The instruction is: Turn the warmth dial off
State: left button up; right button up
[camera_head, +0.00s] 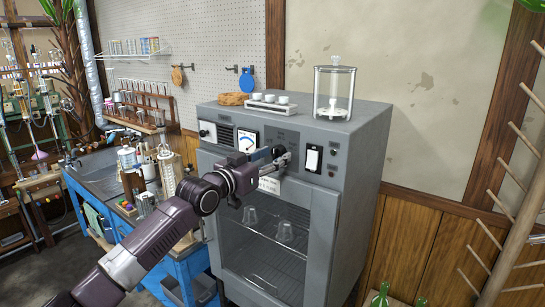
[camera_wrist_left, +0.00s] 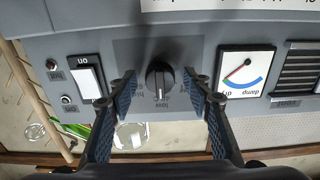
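The warmth dial (camera_wrist_left: 160,78) is a round black knob with a pale pointer line, on the grey control panel. In the left wrist view its pointer runs roughly up and down the picture. The small labels around it are too blurred to read surely. My left gripper (camera_wrist_left: 160,82) is open, with one finger on each side of the dial; I cannot tell whether either touches it. My right gripper is not in view.
A rocker switch (camera_head: 312,158) and a dry-damp gauge (camera_head: 247,140) flank the dial. A glass door (camera_head: 265,235) below shows beakers on a rack. A glass jar (camera_head: 334,92) and a small tray (camera_head: 270,107) stand on top. A blue bench (camera_head: 130,185) is at left.

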pick_arm(q)
jog(key=c, duration=1.1)
jog(key=shift+o, duration=0.2)
jog(key=shift+n, duration=0.3)
jog(key=n+p, duration=0.2)
jog(key=n, duration=0.4)
jog(key=shift+s+d+r+p, duration=0.1)
jog(key=shift+p, duration=0.2)
jog(key=n+p, duration=0.2)
jog(key=n, duration=0.3)
jog(key=shift+n+p, duration=0.3)
jog(key=o, duration=1.1)
jog(key=shift+o, duration=0.2)
